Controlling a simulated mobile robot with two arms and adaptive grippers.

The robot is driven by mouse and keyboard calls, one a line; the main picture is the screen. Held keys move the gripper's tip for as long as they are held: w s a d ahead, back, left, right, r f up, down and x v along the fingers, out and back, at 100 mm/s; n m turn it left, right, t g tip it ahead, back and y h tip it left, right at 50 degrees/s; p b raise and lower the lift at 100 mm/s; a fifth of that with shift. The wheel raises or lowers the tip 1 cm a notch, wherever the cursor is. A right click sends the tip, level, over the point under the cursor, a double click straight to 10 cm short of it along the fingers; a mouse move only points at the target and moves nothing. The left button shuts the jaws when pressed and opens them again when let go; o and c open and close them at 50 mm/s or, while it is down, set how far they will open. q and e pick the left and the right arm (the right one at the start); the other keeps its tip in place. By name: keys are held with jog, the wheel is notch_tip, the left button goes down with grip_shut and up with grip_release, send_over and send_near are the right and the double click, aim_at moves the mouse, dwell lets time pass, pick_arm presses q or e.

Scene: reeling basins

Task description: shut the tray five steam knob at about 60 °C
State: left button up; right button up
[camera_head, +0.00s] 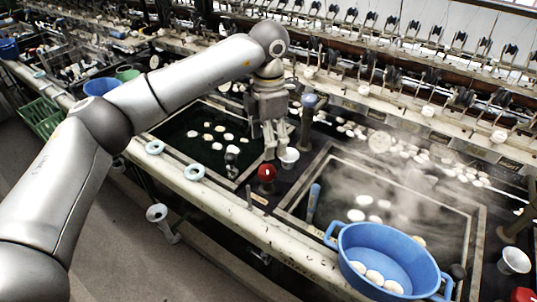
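A red round knob (266,172) stands on the ledge between two dark basins, near the front rim. A second red knob (524,295) is cut off at the bottom right corner. I cannot tell which one belongs to tray five. My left gripper (275,152) points down just above and behind the first red knob, apart from it, close to a small white cup (289,158). Its fingers look close together, and I cannot tell whether they are open or shut. No temperature reading is legible. My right gripper is not in view.
The right basin (335,165) steams and holds white cocoons; the left basin (173,132) holds several too. A blue tub (348,240) with cocoons sits at the front rim. A blue-handled tool (313,198) stands beside the knob. Reeling machinery runs along the back.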

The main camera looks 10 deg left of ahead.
pick_arm(q)
jog(key=shift+r, duration=1.4)
dwell(2.4)
